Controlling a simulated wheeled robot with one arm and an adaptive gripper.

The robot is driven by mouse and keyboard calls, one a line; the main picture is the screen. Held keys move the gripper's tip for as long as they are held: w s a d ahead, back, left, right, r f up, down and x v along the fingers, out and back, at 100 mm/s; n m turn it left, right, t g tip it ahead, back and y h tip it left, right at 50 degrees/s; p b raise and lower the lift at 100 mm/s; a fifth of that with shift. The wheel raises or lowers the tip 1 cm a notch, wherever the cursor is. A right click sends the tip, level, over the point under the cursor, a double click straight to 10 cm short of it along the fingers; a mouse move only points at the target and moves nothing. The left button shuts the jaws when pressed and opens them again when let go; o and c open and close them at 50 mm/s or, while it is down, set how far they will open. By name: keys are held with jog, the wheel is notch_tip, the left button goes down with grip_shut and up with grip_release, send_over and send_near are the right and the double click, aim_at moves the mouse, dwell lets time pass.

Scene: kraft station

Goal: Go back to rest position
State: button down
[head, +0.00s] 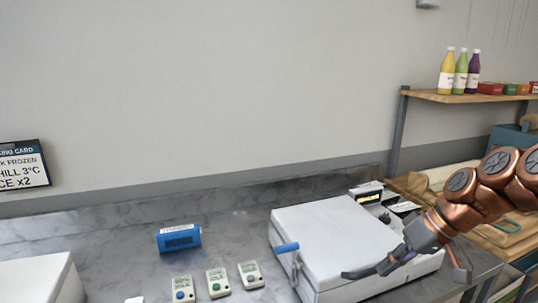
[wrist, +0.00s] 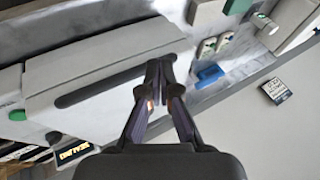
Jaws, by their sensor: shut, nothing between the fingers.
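My gripper (head: 384,267) is at the right in the head view, over the front right part of a white box-shaped machine (head: 325,232). In the wrist view my gripper (wrist: 160,65) has its two dark fingers together with nothing between them. The machine's pale top (wrist: 95,55) lies beyond the fingertips there, with a dark bar (wrist: 105,85) beside them. I cannot tell whether the fingers touch the bar. A blue lever (head: 287,248) sticks out at the machine's left side.
A blue box (head: 178,238) and three small labelled devices (head: 218,282) stand on the marble counter (head: 110,250). A white box (head: 40,280) is at the left. Bottles (head: 461,72) stand on a wooden shelf (head: 450,97) at the right. The space above the counter's left half is clear.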

jog(key=s+a+f+g+h, duration=0.2)
jog(key=s+a+f+h, duration=0.1)
jog(key=s+a, duration=0.65)
jog(key=s+d+f+m+h, duration=0.1)
jog(key=s+f+m, duration=0.1)
jog(key=s, duration=0.6)
jog(key=s+d+f+m+g+h, duration=0.1)
jog(key=s+d+f+h, duration=0.1)
jog(key=s+f, duration=0.3)
jog(key=s, duration=0.3)
jog(key=shift+f+m+g+h, duration=0.25)
jog(key=shift+m+g+h, duration=0.05)
jog(key=shift+m, duration=0.1)
jog(key=shift+s+d, duration=0.1)
jog(key=shift+s, duration=0.05)
dwell(1.0)
